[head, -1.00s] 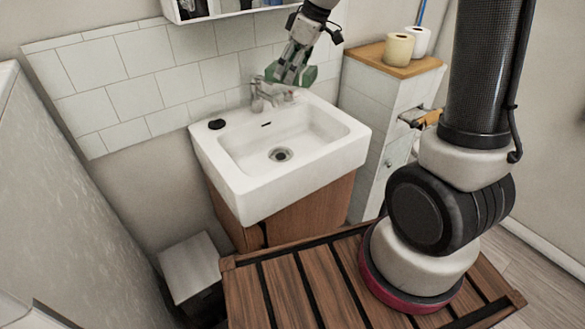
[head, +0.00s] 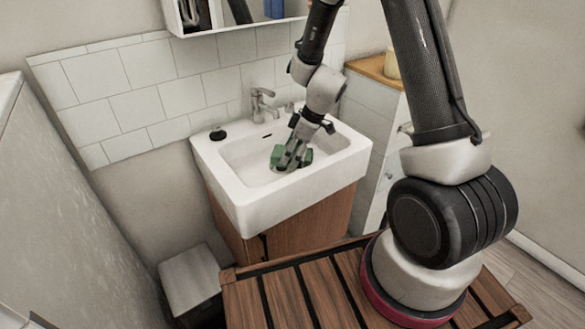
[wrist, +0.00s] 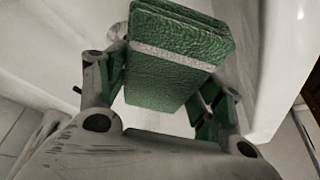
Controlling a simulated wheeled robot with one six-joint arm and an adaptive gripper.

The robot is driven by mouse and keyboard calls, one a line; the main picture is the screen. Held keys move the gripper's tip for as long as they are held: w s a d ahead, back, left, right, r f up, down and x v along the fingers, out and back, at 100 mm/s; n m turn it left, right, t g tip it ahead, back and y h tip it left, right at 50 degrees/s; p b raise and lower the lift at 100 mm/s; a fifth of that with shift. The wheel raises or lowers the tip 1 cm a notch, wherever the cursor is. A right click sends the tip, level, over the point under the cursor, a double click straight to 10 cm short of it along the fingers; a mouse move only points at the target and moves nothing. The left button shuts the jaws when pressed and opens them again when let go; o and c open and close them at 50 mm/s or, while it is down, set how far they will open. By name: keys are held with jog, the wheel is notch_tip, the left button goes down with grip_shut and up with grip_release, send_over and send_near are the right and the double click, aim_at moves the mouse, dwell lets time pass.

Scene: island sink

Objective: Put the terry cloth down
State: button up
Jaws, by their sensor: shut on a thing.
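The terry cloth (wrist: 170,75) is a folded green block with a pale stripe, seen large in the wrist view. My gripper (wrist: 155,90) has a finger on each side of it and is shut on it. In the head view my gripper (head: 290,163) is low over the basin of the white sink (head: 230,180). The green cloth (head: 277,157) shows only in part there, beside the fingers. Whether the cloth touches the basin floor I cannot tell. The drain is hidden behind my gripper and the cloth.
A chrome faucet (head: 262,103) stands at the sink's back rim, with a small black item (head: 217,133) on the rim's left. A tiled cabinet (head: 370,105) with a wooden top is to the right. A mirror cabinet (head: 240,14) hangs above. A slatted wooden surface (head: 275,292) is in front.

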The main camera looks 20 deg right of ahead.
jog(key=shift+f, duration=3.1)
jog(key=shift+f, duration=0.1)
jog(key=o, duration=0.6)
jog(key=shift+o, duration=0.2)
